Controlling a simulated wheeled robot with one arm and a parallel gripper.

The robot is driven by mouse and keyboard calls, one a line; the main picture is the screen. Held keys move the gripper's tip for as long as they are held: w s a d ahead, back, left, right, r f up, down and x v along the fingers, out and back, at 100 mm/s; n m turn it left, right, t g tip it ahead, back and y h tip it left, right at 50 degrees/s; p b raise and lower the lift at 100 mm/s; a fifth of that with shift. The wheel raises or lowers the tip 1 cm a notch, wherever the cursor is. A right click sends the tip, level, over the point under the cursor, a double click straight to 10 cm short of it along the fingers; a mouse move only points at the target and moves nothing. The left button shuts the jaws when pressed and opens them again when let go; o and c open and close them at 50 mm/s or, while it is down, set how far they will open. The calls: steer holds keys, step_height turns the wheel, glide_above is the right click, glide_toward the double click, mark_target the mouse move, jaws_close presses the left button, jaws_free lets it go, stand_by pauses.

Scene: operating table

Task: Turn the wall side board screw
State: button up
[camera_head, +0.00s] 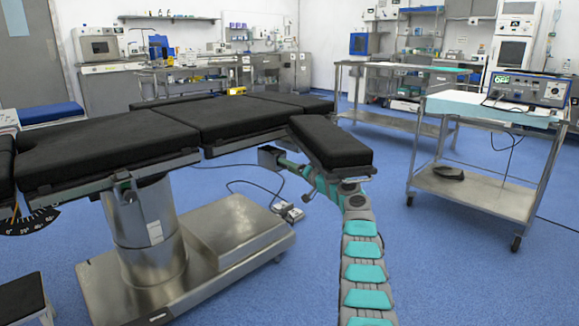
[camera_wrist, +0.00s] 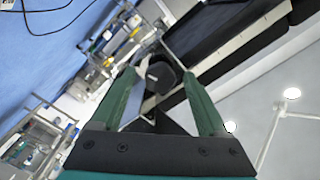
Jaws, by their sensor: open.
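The operating table (camera_head: 120,140) has black padded sections, and a separate black side board (camera_head: 330,142) sticks out at its right end. My teal and grey arm reaches up to that board and passes beneath it. In the wrist view my gripper (camera_wrist: 160,73) is open, with its two green fingers spread apart. A round black knob (camera_wrist: 160,75), which looks like the board's screw, shows between the fingertips. I cannot tell whether the fingers touch it. In the head view the gripper end (camera_head: 277,158) is small and partly dark, and I cannot make out the knob there.
The table's steel base (camera_head: 220,235) stands on the blue floor. A steel trolley (camera_head: 480,190) with a device (camera_head: 528,88) stands at right, another cart (camera_head: 390,118) behind it. A cable and pedal (camera_head: 288,211) lie on the floor. Floor between arm and right trolley is clear.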

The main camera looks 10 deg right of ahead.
jaws_close()
stand_by(0.6)
